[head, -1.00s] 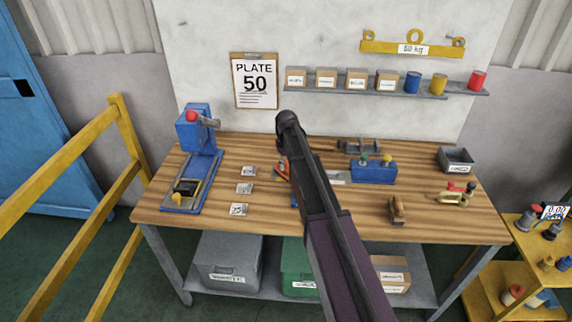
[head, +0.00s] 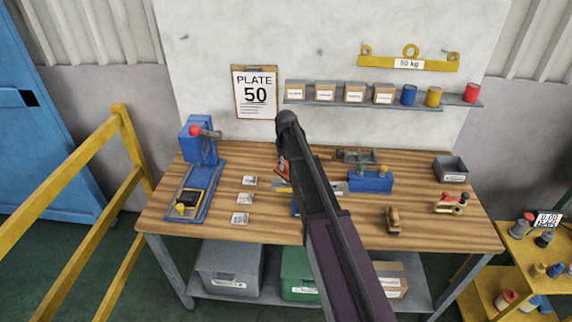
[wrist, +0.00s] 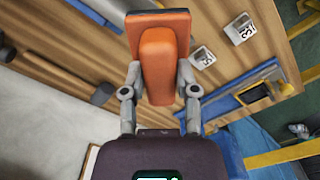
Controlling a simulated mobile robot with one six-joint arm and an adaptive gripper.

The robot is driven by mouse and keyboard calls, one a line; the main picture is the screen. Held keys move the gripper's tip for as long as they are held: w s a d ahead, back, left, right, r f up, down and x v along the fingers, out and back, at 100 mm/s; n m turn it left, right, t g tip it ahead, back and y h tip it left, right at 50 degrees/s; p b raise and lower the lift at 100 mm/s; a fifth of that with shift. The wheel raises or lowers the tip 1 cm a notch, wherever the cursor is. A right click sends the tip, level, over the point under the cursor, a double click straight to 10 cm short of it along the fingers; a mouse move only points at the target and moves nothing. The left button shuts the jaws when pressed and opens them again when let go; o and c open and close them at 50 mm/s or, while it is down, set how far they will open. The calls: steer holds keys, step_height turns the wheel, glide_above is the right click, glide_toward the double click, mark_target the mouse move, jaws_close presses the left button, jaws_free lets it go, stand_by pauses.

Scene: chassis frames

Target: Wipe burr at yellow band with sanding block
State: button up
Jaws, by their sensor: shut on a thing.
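The orange sanding block (wrist: 158,65) is held between the two grey fingers of my gripper (wrist: 160,78) in the wrist view. A little of its orange shows beside my arm in the head view (head: 282,168), above the bench. A flat grey strip (head: 335,187) lies across the middle of the bench, partly hidden behind my arm. A yellowish part, perhaps the yellow band (head: 283,187), shows at its left. A blue piece (head: 295,206) shows just in front of it. I cannot make out a burr or tell whether the block touches anything.
A blue press (head: 200,148) stands at the left of the wooden bench (head: 270,229). Several labelled tags lie beside it. A blue box with knobs (head: 370,181), a brown brush (head: 392,220) and a grey bin (head: 451,169) are on the right. A yellow rail (head: 70,198) stands left.

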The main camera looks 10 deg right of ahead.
steer(key=shift+r, duration=0.15)
steer(key=shift+r+p, duration=1.4)
steer(key=shift+p, duration=0.1)
steer(key=shift+f, duration=0.1)
